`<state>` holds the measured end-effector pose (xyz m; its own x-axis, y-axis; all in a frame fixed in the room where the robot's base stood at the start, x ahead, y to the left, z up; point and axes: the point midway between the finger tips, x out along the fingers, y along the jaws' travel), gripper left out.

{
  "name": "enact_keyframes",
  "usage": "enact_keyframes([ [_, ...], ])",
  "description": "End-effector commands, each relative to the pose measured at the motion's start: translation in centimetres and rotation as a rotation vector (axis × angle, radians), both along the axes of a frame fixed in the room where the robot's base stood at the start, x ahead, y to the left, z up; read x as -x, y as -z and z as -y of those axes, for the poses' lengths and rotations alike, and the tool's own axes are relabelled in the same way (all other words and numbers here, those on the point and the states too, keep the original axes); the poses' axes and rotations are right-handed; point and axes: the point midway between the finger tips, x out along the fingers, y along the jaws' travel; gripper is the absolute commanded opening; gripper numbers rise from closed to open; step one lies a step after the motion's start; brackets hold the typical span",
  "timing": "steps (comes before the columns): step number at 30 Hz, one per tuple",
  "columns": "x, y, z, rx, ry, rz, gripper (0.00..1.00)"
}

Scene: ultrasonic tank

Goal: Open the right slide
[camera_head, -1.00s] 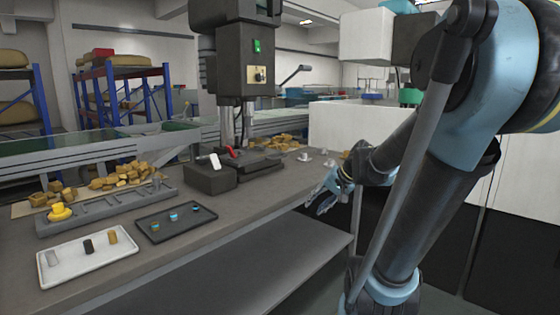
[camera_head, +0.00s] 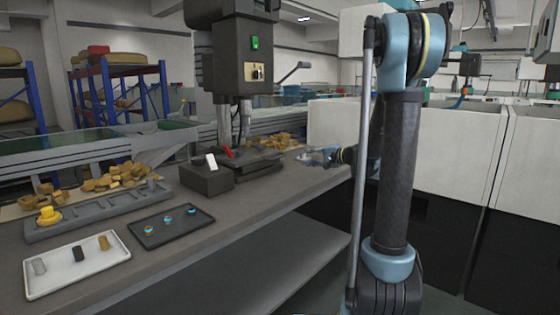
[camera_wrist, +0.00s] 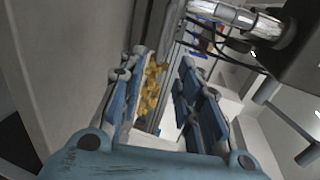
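No part is clearly marked as the right slide. A dark press machine (camera_head: 240,50) stands at the back of the workbench. At its foot is a dark fixture block (camera_head: 205,178) with a white lever (camera_head: 211,161) and a red lever (camera_head: 228,152). My gripper (camera_head: 312,157) is over the back right end of the bench, to the right of the fixture and apart from it. In the wrist view its two blue fingers (camera_wrist: 163,65) are spread with nothing between them. Yellow-brown pieces (camera_wrist: 151,90) show beyond them.
On the bench (camera_head: 265,205) are a white tray (camera_head: 70,283) with three small cylinders, a dark tray (camera_head: 158,240) with three small parts, and a grey rack (camera_head: 90,213) with a yellow piece. Wooden pieces (camera_head: 115,177) lie behind. A white-topped cabinet (camera_head: 450,150) stands right.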

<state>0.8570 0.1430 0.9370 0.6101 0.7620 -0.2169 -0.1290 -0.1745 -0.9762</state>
Motion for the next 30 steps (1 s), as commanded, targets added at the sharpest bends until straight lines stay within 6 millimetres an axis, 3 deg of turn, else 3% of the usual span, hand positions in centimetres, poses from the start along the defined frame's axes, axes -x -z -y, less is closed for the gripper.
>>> enact_keyframes([
  [8,-1.2,0.3,-2.5,-0.013,-0.012,0.0,0.31],
  [30,-8.7,2.9,-12.7,-0.011,-0.016,0.0,0.31],
])
